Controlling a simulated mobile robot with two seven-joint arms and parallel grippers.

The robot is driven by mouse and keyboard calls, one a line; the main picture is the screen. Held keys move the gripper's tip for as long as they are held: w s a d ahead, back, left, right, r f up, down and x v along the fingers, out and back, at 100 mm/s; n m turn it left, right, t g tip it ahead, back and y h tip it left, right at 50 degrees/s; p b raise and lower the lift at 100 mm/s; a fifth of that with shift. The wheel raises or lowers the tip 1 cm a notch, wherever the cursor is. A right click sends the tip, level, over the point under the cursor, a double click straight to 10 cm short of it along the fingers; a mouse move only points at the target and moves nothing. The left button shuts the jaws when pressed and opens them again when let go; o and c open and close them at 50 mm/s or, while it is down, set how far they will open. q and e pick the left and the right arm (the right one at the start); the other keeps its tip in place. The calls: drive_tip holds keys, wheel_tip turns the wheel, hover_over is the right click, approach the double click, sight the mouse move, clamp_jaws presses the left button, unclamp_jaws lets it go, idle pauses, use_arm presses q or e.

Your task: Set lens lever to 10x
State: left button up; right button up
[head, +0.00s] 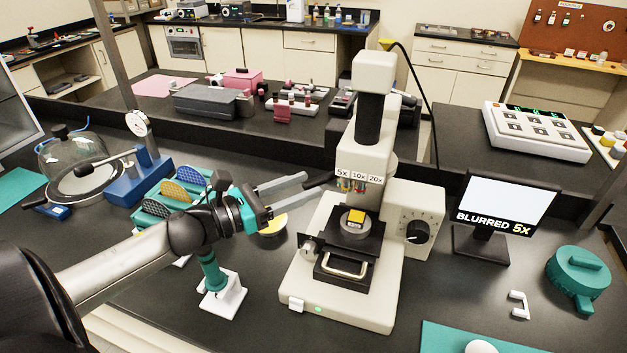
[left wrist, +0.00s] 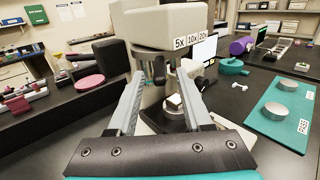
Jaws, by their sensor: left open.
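The profiler (head: 375,75) is a cream instrument with a label strip (head: 360,177) reading 5X, 10X and 20X on its head. A dark lens lever (head: 320,180) sticks out to the left below the strip; it also shows in the left wrist view (left wrist: 158,72). My left gripper (head: 314,185) is open, its two grey fingers reaching toward the lever from the left. The lever's end appears to lie between the fingertips; I cannot tell whether they touch. The screen (head: 510,202) reads "BLURRED 5X". My right gripper is not in view.
A stage with a yellow-topped sample (head: 356,217) sits under the lens. A knob panel (head: 416,229) is on the instrument's right. A teal-handled tool in a white stand (head: 222,291) is below my left arm. A teal round object (head: 578,273) is at right.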

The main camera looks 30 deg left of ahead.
use_arm(q)
drive_tip(key=shift+x, duration=1.45)
drive_tip(key=shift+c, duration=0.2)
clamp_jaws()
idle(0.4)
